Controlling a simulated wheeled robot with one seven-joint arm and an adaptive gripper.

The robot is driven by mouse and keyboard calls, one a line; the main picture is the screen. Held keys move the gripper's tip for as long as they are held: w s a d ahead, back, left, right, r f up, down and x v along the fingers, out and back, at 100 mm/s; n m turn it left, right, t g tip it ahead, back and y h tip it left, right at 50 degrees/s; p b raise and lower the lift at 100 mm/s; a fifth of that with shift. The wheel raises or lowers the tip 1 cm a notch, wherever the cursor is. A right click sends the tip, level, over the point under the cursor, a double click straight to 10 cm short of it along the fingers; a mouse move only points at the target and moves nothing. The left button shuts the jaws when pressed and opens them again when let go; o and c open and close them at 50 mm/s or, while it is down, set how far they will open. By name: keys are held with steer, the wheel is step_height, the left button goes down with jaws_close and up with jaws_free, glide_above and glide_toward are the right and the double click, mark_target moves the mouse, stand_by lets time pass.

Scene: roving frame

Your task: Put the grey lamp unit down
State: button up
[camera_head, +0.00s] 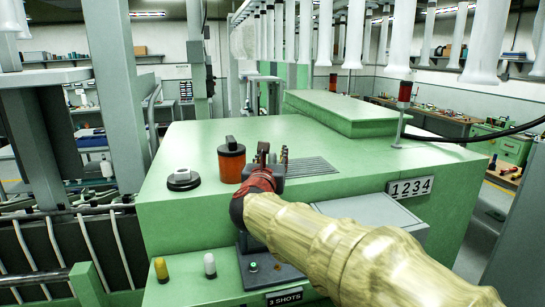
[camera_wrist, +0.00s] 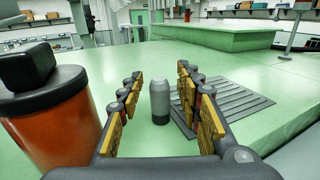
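The grey lamp unit (camera_wrist: 160,100) is a small upright cylinder with a light grey top and a darker lower part. In the wrist view it stands on the green top, between the two fingers of my gripper (camera_wrist: 160,76). A gap shows on each side of it, so the fingers are open and apart from it.
An orange jar with a black lid (camera_head: 231,161) stands close left of my gripper. A slotted grille (camera_wrist: 222,106) is close on the right. A raised green block (camera_head: 340,112) stands farther back. White tubes (camera_head: 400,40) hang overhead.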

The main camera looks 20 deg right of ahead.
steer(key=shift+r, duration=0.15)
steer(key=shift+s+a, duration=0.15)
steer(key=shift+s, duration=0.05)
steer(key=b+v, duration=0.2)
steer(key=v, duration=0.9)
steer(key=shift+s, duration=0.25)
